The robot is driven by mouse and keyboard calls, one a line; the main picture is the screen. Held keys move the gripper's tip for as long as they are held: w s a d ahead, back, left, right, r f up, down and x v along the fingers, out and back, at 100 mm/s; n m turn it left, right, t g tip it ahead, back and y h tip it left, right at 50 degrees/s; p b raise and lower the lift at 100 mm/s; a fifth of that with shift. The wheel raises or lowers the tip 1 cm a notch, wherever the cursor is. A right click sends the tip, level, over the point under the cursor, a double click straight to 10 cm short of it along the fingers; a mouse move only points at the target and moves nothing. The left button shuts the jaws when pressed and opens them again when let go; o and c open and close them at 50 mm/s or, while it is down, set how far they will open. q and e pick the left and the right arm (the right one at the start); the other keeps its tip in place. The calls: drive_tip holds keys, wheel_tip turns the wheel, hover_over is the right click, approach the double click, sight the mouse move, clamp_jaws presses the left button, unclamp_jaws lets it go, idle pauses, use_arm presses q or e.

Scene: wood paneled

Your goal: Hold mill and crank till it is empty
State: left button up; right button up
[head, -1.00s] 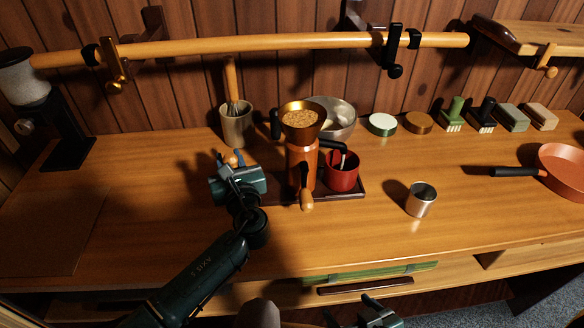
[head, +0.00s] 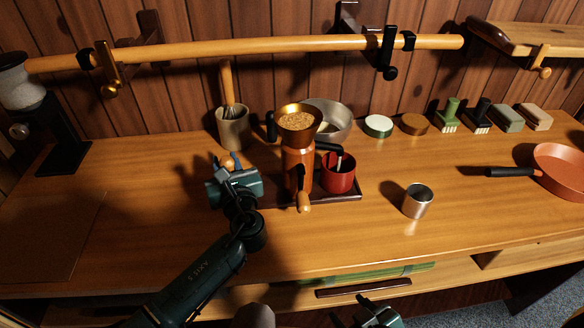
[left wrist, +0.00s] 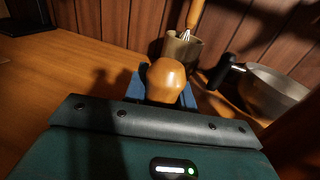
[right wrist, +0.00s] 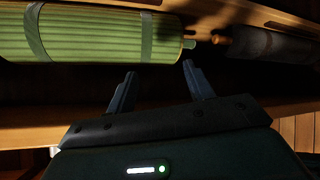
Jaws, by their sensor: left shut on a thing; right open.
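The mill (head: 298,158) stands upright on a dark tray, an orange-brown body under a brass hopper filled with grains (head: 297,121). Its crank ends in a wooden knob (head: 303,203) at the front. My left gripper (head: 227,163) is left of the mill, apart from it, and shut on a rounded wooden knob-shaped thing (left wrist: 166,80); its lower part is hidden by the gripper. My right gripper (right wrist: 154,88) is open and empty, low in front of the counter; it shows partly in the head view (head: 378,314).
A red cup (head: 338,178) stands right of the mill, a metal cup (head: 418,201) further right. A whisk crock (head: 233,130) and steel bowl (head: 335,118) are behind. A green roll (right wrist: 95,35) lies on the shelf by my right gripper.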

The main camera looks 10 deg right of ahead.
drive_tip(key=d+n+h, duration=0.1)
drive_tip(key=n, duration=0.2)
drive_tip(key=d+r+n+h, duration=0.1)
drive_tip(key=d+n, duration=0.1)
drive_tip(key=n, duration=0.2)
drive_tip(key=d+r+n+g+h, duration=0.1)
drive_tip(key=d+n, duration=0.1)
drive_tip(key=n, duration=0.1)
drive_tip(key=shift+w+r+n, duration=0.2)
drive_tip(key=shift+w+n, duration=0.1)
drive_tip(key=shift+w, duration=0.1)
drive_tip(key=d+r+n+h, duration=0.5)
drive_tip(key=d+r+n, duration=0.15)
drive_tip(key=n, duration=0.25)
drive_tip(key=w+a+r+n, duration=0.1)
drive_tip(key=a, duration=0.1)
drive_tip(key=w+a+r+n+t+y, duration=0.1)
drive_tip(key=a+r+n, duration=0.1)
drive_tip(key=a, duration=0.1)
drive_tip(key=w+a+r+n+t+y, duration=0.1)
drive_tip(key=w+a, duration=0.1)
drive_tip(key=a, duration=0.1)
drive_tip(key=shift+r, duration=0.25)
drive_tip(key=n+t+y, duration=0.3)
drive_tip(key=n+y, duration=0.2)
drive_tip(key=n, duration=0.1)
approach(306, 209)
drive_tip(key=shift+m, duration=0.3)
drive_tip(key=x, duration=1.1)
drive_tip(key=shift+w, duration=0.1)
